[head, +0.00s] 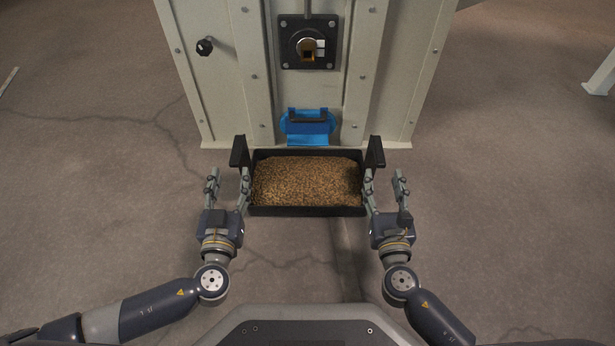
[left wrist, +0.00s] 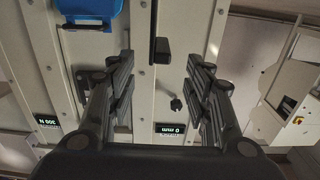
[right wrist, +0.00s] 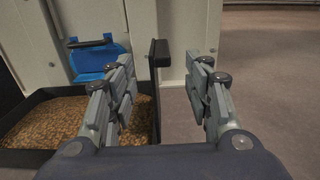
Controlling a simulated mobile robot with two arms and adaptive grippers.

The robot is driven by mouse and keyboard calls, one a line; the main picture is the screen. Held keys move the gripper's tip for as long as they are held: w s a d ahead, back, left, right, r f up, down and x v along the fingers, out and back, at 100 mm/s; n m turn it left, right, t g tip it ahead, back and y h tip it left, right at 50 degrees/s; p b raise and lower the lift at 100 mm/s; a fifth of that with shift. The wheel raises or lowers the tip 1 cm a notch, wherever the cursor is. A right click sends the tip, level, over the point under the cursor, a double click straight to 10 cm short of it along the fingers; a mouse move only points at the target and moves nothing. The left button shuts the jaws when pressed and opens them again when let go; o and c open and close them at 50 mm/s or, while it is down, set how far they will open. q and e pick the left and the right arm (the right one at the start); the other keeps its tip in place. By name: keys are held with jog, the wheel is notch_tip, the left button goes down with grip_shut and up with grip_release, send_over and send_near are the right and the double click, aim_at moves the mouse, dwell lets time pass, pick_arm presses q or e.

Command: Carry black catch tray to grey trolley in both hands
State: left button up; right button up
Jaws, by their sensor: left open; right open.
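The black catch tray (head: 306,211) sits low in front of the beige tank housing, filled with brown grain-like material. It has an upright black handle at each end, the left handle (head: 239,152) and the right handle (head: 375,152). My left gripper (head: 228,182) is open and empty just in front of the left handle. My right gripper (head: 384,182) is open and empty just in front of the right handle. In the right wrist view the right handle (right wrist: 159,54) shows beyond and between the open fingers, with the tray's grain (right wrist: 65,120) to the left. No grey trolley is in view.
The beige housing (head: 212,85) stands directly behind the tray, with a blue flap (head: 308,127) above the tray's back edge and a black knob (head: 205,46). A pale leg (head: 603,75) stands at the far right. The cracked floor is clear on both sides.

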aim_at(237, 148)
pick_arm(q)
jog(key=w, duration=1)
jog(key=shift+w, duration=0.15)
pick_arm(e)
jog(key=w, duration=1)
jog(key=shift+w, duration=0.15)
pick_arm(q)
grip_shut()
pick_arm(e)
grip_shut()
pick_arm(q)
jog(key=shift+r, duration=0.15)
pick_arm(e)
jog(key=shift+r, duration=0.15)
